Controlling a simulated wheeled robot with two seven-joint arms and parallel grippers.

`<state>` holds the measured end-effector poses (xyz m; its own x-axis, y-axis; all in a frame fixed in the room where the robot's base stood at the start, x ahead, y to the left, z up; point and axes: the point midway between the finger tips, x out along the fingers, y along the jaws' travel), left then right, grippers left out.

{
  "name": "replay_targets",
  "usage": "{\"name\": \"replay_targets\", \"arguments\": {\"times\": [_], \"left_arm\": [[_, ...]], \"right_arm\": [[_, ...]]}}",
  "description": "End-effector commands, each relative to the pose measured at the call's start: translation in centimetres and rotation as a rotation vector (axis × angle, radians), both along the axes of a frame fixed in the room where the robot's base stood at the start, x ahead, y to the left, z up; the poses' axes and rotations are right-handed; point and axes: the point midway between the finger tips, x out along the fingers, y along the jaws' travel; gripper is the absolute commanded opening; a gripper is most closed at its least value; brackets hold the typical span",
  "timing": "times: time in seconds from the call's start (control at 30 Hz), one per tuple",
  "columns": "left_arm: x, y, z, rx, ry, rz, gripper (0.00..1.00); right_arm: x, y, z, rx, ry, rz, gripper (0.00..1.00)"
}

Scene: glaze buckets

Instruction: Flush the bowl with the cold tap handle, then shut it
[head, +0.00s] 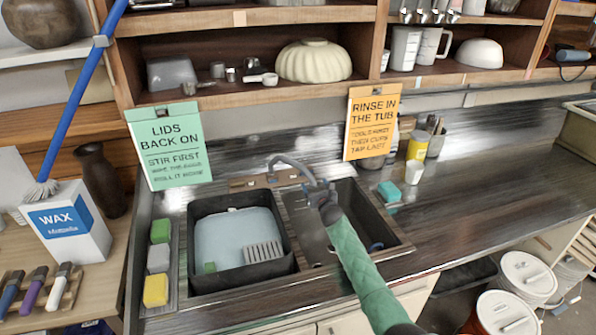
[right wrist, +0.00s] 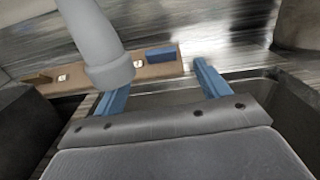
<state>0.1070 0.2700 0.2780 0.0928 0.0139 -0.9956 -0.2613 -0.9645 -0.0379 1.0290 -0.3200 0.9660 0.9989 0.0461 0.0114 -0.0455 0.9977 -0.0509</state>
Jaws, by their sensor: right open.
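In the right wrist view, a blue tap handle (right wrist: 160,53) sits at the right end of a tan wooden strip. My right gripper (right wrist: 162,80) is open, with its two blue fingers apart and the handle showing beyond the gap between them. I cannot tell whether they touch it. A grey spout (right wrist: 95,40) passes in front of the left finger; it also shows as an arched tap (head: 285,160) in the head view. The sink's right bowl (head: 398,243) is dark and partly hidden by my green-sleeved right arm. I see no clear running water. My left gripper is out of view.
The left basin (head: 193,270) holds a pale blue-grey surface and a ribbed grey piece (head: 263,251). Sponges (head: 158,258) line its left side. Two sign cards (head: 168,145) (head: 371,120) stand behind. The counter to the right is mostly clear.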

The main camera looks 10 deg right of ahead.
Motion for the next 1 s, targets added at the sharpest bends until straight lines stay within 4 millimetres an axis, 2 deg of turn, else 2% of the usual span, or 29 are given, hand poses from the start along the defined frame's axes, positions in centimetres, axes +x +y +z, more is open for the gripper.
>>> {"name": "replay_targets", "arguments": {"times": [0.03,0.13,0.27,0.47,0.7,1.0], "left_arm": [[-1.3,-0.5,-0.1,-0.009,0.003,0.02,0.0],[-2.5,-0.9,-0.2,-0.02,0.002,0.044,0.0],[-2.9,-1.0,-0.8,-0.023,0.001,0.052,0.0],[-2.8,-1.0,-2.5,-0.023,0.002,0.051,0.0],[1.6,-1.8,-2.7,-0.029,-0.028,0.05,0.0],[5.4,-2.6,-2.3,-0.033,-0.052,0.05,0.0]], "right_arm": [[0.2,-0.3,-0.3,0.02,0.007,-0.005,0.75],[0.5,-0.6,-0.5,0.046,0.014,-0.011,0.75],[1.1,-0.6,-0.7,0.053,0.015,-0.012,0.75],[3.3,-0.5,-0.9,0.052,0.014,-0.012,0.75],[5.8,-0.5,-0.9,0.052,0.014,-0.012,0.75],[7.8,-0.4,-0.7,0.05,0.014,-0.011,0.75]]}}
